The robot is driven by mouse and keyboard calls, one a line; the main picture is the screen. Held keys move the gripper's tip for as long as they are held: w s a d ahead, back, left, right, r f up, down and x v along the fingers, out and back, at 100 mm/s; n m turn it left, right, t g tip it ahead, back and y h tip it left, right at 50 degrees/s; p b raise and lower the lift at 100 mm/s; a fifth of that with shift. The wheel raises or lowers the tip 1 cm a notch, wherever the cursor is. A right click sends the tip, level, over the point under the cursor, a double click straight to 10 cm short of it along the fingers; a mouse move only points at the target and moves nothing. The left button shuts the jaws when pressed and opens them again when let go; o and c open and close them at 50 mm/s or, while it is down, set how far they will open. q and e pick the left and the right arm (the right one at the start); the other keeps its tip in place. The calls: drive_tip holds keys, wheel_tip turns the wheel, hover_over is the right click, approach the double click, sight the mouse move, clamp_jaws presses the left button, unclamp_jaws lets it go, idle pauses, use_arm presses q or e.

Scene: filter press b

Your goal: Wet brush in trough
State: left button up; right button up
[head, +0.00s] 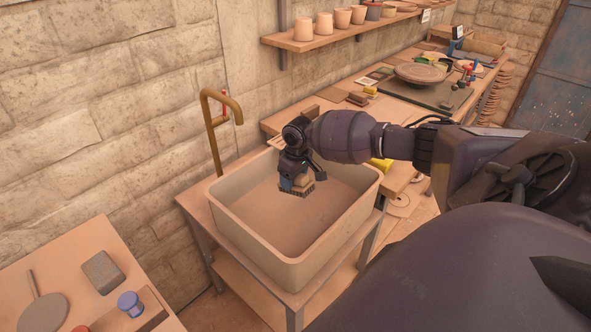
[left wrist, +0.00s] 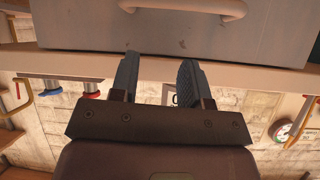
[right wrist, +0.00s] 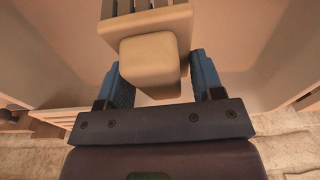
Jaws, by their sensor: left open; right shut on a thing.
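The trough (head: 244,243) is a deep, pale rectangular basin on a wooden stand in the head view. My right gripper (head: 296,180) reaches down inside it, near its back. It is shut on the brush (head: 297,192), a wooden block with dark bristles pointing down. In the right wrist view the brush's pale wooden handle (right wrist: 150,60) sits between the fingers of my right gripper (right wrist: 152,90). Whether the bristles touch water cannot be told. My left gripper (left wrist: 157,82) is open and empty in the left wrist view; it does not show in the head view.
A brass tap (head: 213,130) stands at the trough's back left corner. A low table (head: 70,275) with a grey block and a blue-topped item is at lower left. A long workbench (head: 345,125) with tools runs along the wall behind, under a shelf of pots (head: 322,24).

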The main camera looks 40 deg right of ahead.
drive_tip(key=shift+r+p, duration=1.75)
drive_tip(key=shift+r, duration=2.7)
wheel_tip(320, 180, up, 4)
drive_tip(key=shift+s, duration=0.15)
